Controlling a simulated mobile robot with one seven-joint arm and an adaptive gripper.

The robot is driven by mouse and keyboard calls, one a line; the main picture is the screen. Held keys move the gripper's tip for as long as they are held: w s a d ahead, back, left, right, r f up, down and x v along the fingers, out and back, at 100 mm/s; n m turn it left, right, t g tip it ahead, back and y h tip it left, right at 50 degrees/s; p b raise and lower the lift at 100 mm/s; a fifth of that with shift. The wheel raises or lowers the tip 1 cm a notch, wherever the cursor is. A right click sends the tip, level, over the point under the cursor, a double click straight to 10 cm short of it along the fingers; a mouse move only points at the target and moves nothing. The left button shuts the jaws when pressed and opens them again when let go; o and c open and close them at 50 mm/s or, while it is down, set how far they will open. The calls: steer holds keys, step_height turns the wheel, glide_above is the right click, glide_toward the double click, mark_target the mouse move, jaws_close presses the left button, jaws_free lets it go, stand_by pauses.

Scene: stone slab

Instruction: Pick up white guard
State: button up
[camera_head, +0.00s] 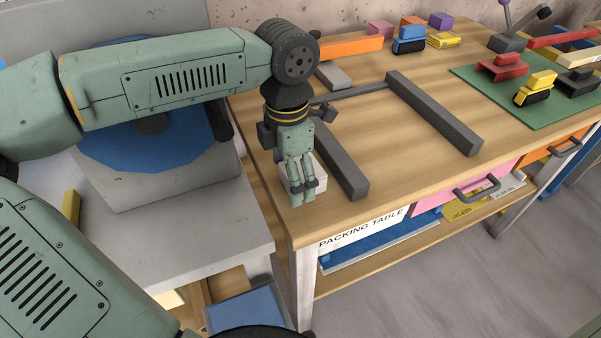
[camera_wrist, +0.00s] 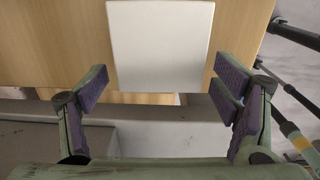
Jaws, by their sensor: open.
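The white guard (camera_wrist: 160,45) is a pale, flat-looking block with a square outline in the wrist view, lying on the wooden table near its edge. In the head view the white guard (camera_head: 320,172) is partly hidden behind my gripper (camera_head: 303,190), which points down over it at the table's near left corner. In the wrist view my gripper (camera_wrist: 162,90) is open, with its purple-padded fingers wide apart and nothing between them. The guard lies just beyond the fingertips there, roughly centred between them. I cannot tell the exact height of the fingertips above the table.
A dark grey bar frame (camera_head: 433,112) lies on the table right of my gripper. A grey block (camera_head: 333,76) and an orange bar (camera_head: 345,47) are behind. A green mat (camera_head: 545,112) with toy-like vehicles is at right. A grey stand with a blue disc (camera_head: 150,160) is left.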

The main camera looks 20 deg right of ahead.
steer(key=shift+f, duration=0.15)
steer(key=c, duration=1.1)
steer(key=shift+c, duration=0.2)
